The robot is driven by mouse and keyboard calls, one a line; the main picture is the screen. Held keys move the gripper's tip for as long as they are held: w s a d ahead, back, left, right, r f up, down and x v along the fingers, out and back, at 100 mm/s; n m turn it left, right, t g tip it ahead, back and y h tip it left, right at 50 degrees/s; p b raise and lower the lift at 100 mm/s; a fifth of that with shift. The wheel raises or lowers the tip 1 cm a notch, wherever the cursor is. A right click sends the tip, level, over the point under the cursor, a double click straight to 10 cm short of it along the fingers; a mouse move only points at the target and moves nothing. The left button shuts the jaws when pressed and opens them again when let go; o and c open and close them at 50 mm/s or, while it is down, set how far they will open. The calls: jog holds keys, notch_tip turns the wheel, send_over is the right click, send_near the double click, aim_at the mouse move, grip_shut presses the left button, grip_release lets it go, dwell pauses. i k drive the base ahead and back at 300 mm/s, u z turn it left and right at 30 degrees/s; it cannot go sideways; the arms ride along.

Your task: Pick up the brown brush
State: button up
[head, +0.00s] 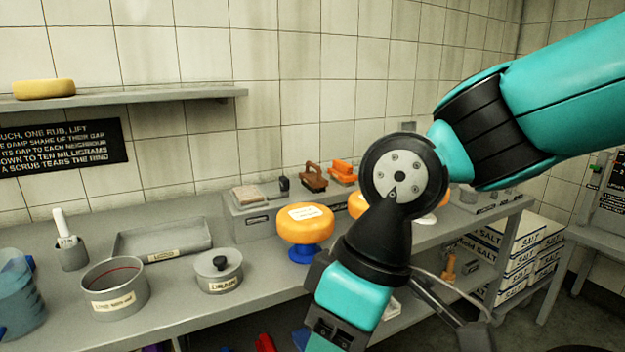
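The brown brush (313,178) has a raised handle. It sits on top of a low grey box (256,220) at the back of the bench, left of an orange brush (343,174). My arm comes in from the upper right and bends down in front of the bench, right of and nearer than the brown brush. A dark grey part at the arm's end shows at the lower right, cut off by the frame edge. The fingertips cannot be made out, and no held object is seen.
An orange cheese wheel (304,223) on a blue stand is in front of the box. Another orange cheese is partly hidden behind my arm. A lidded pot (219,273), a round pan (115,290) and a tray (163,239) stand left. A wall shelf (120,99) overhangs the left.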

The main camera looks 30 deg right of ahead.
aim_at(314, 181)
jog(key=u, duration=0.1)
jog(key=k, duration=0.15)
jog(key=z, duration=0.55)
jog(key=i, duration=0.8)
jog(key=u, duration=0.45)
jog(key=i, duration=0.7)
jog(key=z, duration=0.05)
